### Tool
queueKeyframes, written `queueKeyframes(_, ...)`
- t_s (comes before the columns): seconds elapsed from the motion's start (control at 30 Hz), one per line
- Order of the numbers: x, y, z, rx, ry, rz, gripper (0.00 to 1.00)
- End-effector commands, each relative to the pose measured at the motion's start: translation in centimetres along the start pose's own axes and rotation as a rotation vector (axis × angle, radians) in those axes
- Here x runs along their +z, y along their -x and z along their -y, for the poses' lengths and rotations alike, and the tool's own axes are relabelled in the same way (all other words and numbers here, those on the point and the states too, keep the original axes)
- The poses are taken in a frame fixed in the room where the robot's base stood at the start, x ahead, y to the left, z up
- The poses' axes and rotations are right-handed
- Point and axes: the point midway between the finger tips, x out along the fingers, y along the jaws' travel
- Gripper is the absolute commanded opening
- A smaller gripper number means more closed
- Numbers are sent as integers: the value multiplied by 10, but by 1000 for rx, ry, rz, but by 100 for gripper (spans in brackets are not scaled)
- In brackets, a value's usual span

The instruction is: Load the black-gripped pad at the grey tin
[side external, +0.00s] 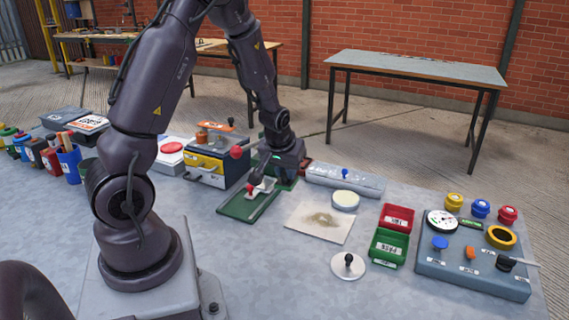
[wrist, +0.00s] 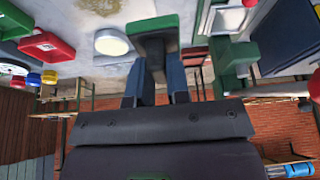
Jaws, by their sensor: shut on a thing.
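My gripper (side external: 288,168) is low behind the green slide base, left of the grey tin. In the wrist view, its two fingers (wrist: 155,78) are shut on the black-gripped pad (wrist: 152,24), which shows a green edge and a dark grip between them. In the side view the pad is mostly hidden by the gripper. The grey tin (side external: 345,201), round with cream contents, stands right of the gripper, apart from it. It also shows in the wrist view (wrist: 111,42), left of the held pad.
A stained board (side external: 305,226) lies before the tin. A red tray (side external: 396,217), a green tray (side external: 388,246) and a black-knobbed disc (side external: 349,266) are to its right. A yellow-fronted box (side external: 206,169) stands left of my gripper. A clear-looking long case (side external: 345,181) lies behind the tin.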

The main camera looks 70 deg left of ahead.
Motion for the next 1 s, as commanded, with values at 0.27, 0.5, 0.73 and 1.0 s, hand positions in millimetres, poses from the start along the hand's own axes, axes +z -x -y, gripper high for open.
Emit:
queueKeyframes(0.27,-52,-53,-60,23,-57,-3,0)
queueKeyframes(0.5,-92,-78,-112,18,-44,-4,0)
queueKeyframes(0.73,-114,-70,-130,2,-3,-4,0)
queueKeyframes(1.0,-104,-87,-128,-8,17,0,0)
